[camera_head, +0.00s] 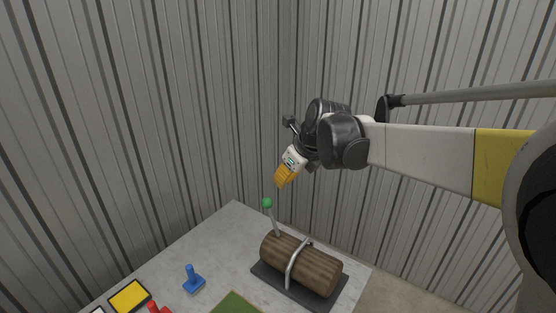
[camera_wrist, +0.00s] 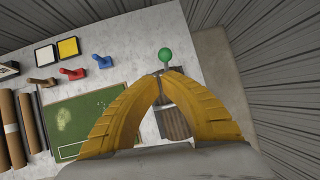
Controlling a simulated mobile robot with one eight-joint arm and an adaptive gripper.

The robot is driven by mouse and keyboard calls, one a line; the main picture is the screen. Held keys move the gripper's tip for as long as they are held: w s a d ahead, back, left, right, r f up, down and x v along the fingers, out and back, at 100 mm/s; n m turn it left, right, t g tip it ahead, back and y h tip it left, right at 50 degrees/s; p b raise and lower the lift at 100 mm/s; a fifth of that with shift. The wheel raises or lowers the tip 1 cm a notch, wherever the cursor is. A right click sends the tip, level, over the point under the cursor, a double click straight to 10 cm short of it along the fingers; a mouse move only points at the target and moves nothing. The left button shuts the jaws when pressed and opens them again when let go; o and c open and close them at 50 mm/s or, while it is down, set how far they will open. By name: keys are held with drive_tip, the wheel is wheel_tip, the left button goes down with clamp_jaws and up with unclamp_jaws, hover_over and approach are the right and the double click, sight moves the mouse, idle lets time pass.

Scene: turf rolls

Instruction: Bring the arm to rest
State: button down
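My gripper (camera_head: 281,180) is at the end of my raised arm, pointing down and left above the far part of the table. Its two yellow fingers (camera_wrist: 162,72) come together at the tips in the wrist view, with nothing seen between the tips. Below it is a brown log-like roll (camera_head: 300,264) on a dark base, with a metal bar across it. A lever with a green ball (camera_head: 267,203) stands behind the roll. The gripper is apart from both. In the wrist view the green ball (camera_wrist: 165,54) shows just beyond the fingertips, and the fingers partly hide the roll.
The grey table (camera_head: 225,245) carries a blue peg (camera_head: 193,279), a red peg (camera_wrist: 72,73), a yellow square (camera_head: 129,296) and a green mat (camera_wrist: 90,112). Several brown rolls (camera_wrist: 30,122) lie at the left of the wrist view. Corrugated walls (camera_head: 150,120) stand close behind the table.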

drive_tip(key=s+d+f+n+h+b, duration=0.1)
drive_tip(key=s+d+f+n+b, duration=0.3)
drive_tip(key=s+n, duration=0.4)
drive_tip(key=s+d+f+n+t+h+b, duration=0.1)
drive_tip(key=s+d+f+n+b, duration=0.3)
drive_tip(key=s+n, duration=0.5)
drive_tip(key=s+d+f+n+t+h+b, duration=0.1)
drive_tip(key=s+d+f+n+b, duration=0.3)
drive_tip(key=s+d+f+n, duration=0.3)
drive_tip(key=s+f+n, duration=0.1)
drive_tip(key=s+n, duration=0.1)
drive_tip(key=s, duration=0.3)
drive_tip(key=shift+d+f+h, duration=0.2)
drive_tip(key=shift+d+h, duration=0.1)
drive_tip(key=shift+h, duration=0.1)
